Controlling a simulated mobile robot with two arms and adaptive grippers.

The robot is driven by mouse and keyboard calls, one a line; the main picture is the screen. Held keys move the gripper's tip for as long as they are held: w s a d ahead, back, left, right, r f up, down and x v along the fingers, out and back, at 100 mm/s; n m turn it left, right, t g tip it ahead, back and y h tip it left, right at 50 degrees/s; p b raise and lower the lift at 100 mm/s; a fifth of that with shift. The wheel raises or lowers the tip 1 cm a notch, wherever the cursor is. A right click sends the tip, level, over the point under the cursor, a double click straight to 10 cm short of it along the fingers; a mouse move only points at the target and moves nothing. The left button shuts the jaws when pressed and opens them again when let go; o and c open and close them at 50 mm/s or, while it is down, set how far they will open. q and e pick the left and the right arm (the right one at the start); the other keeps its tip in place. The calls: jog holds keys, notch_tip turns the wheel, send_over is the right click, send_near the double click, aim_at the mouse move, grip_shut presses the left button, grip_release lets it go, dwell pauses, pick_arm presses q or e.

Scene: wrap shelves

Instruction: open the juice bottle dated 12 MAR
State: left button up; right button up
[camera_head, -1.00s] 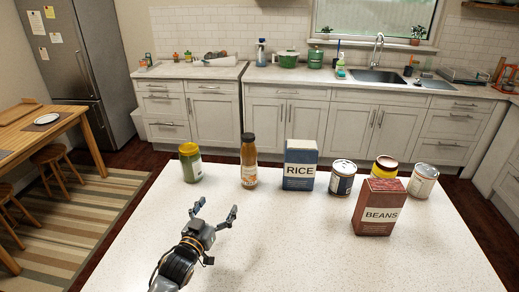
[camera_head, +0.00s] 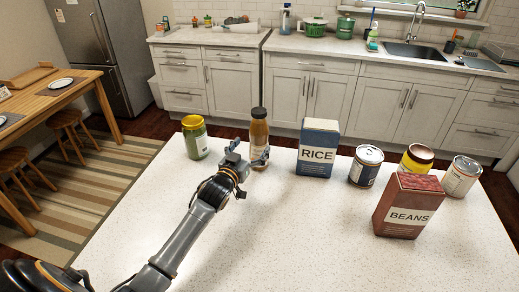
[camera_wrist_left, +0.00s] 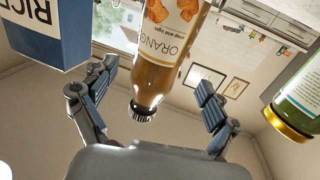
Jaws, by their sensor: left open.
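An orange-brown juice bottle (camera_head: 259,132) with a dark cap stands upright on the white counter. In the left wrist view the bottle (camera_wrist_left: 160,75) appears upside down, with "ORANGE" on its label and its dark ribbed cap (camera_wrist_left: 142,112) towards the palm. No date is readable. My left gripper (camera_head: 249,153) is open in front of the bottle and hides part of its lower body. In the left wrist view the two fingers of this gripper (camera_wrist_left: 154,80) are spread on either side of the bottle, with visible gaps. My right gripper is not in view.
A green jar with a yellow lid (camera_head: 195,138) stands left of the bottle. A blue RICE box (camera_head: 317,150) stands close on its right. Further right are a dark can (camera_head: 366,166), a yellow-banded jar (camera_head: 415,160), a white can (camera_head: 460,177) and a red BEANS box (camera_head: 407,210).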

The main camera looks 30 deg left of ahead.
aim_at(259, 135)
pick_arm(q)
jog(key=shift+w, duration=0.45)
jog(key=w+b, duration=0.1)
jog(key=w, duration=0.1)
jog(key=w+b, duration=0.2)
jog(key=shift+w+r, duration=0.2)
jog(key=shift+w, duration=0.15)
jog(key=shift+r, duration=0.15)
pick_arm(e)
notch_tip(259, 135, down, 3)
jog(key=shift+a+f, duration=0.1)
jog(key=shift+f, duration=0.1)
pick_arm(q)
jog(key=shift+s, duration=0.1)
jog(key=shift+c, duration=0.2)
grip_shut()
jog(key=shift+r, duration=0.15)
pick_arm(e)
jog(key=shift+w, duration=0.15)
